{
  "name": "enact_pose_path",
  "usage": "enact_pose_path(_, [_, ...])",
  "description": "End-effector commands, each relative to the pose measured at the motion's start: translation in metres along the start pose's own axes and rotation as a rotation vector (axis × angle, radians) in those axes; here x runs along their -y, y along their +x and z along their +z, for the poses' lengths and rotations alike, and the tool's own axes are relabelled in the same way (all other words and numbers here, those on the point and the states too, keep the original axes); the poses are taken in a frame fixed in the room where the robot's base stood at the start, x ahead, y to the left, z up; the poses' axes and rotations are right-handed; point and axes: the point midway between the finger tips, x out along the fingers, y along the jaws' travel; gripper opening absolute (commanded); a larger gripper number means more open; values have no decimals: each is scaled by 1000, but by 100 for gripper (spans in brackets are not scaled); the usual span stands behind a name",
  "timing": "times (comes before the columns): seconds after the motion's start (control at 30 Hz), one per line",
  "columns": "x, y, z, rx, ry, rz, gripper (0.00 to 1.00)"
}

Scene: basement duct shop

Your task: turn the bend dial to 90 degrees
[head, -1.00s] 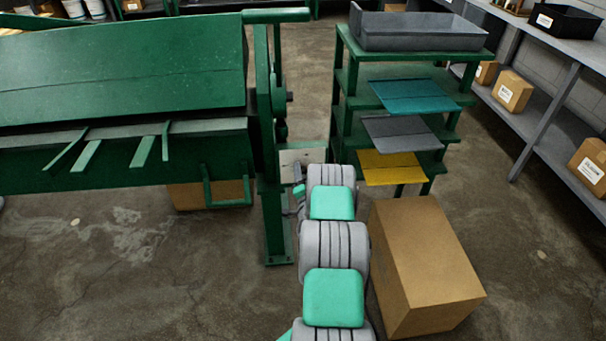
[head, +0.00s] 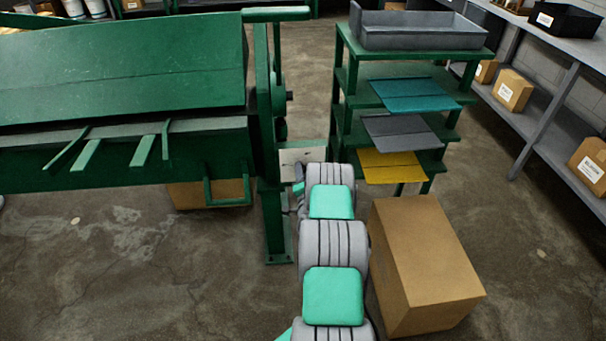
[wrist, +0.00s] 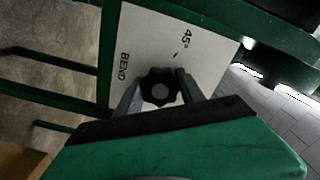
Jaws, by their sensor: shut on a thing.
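The bend dial (wrist: 160,87) is a black lobed knob on a pale plate (wrist: 205,40) in the wrist view. The plate carries the printed words BEND and 45°, with a small dark mark between the knob and 45°. My gripper (wrist: 160,92) is shut on the dial, one grey finger on each side. In the head view the pale plate (head: 303,156) shows at the right end of the green bending machine (head: 130,70). My arm hides the dial and my gripper there. No 90 mark is visible.
A large cardboard box (head: 425,260) stands on the floor right of my arm. A green rack (head: 345,110) with coloured sheets stands behind it. Grey shelves (head: 550,125) line the right wall. Floor is open at the lower left.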

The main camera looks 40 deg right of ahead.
Motion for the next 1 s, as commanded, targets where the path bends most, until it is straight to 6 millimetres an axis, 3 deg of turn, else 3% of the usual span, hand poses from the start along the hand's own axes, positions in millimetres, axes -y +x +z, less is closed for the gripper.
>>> enact_pose_path(0.47, [-2,0,1,0,-70,-1,5])
enact_pose_path(1.0, [-6,0,3,-1,-511,-2,5])
